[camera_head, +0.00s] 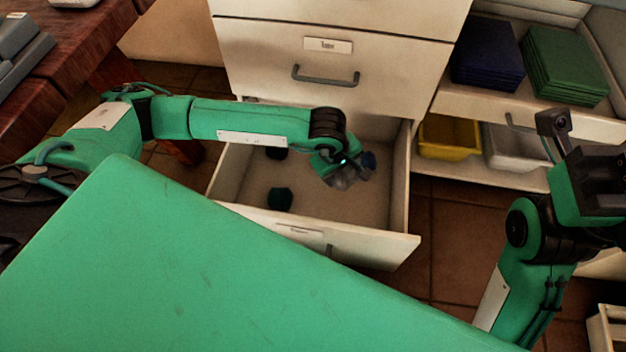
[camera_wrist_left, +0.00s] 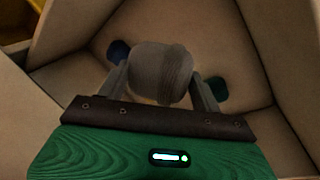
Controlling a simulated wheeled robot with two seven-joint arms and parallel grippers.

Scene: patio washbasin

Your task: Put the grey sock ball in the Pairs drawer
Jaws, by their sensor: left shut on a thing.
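The grey sock ball (camera_wrist_left: 160,72) is between the two fingers of my left gripper (camera_wrist_left: 160,90), which is shut on it. In the head view my left gripper (camera_head: 340,172) reaches down into an open white drawer (camera_head: 365,246), with the grey sock ball (camera_head: 341,183) partly hidden under it. The drawer's front label is too small to read. Inside lie a dark green ball (camera_head: 280,199), a dark ball (camera_head: 276,153) and a blue ball (camera_head: 369,160) close beside the gripper. My right arm is at the right edge; its fingers cannot be made out.
A closed drawer (camera_head: 390,75) with a grey handle is above the open one. Right of it, shelves hold dark blue (camera_head: 487,55) and green (camera_head: 565,65) folded stacks, a yellow bin (camera_head: 448,137) and a grey bin (camera_head: 510,148). A wooden table (camera_head: 55,75) stands left.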

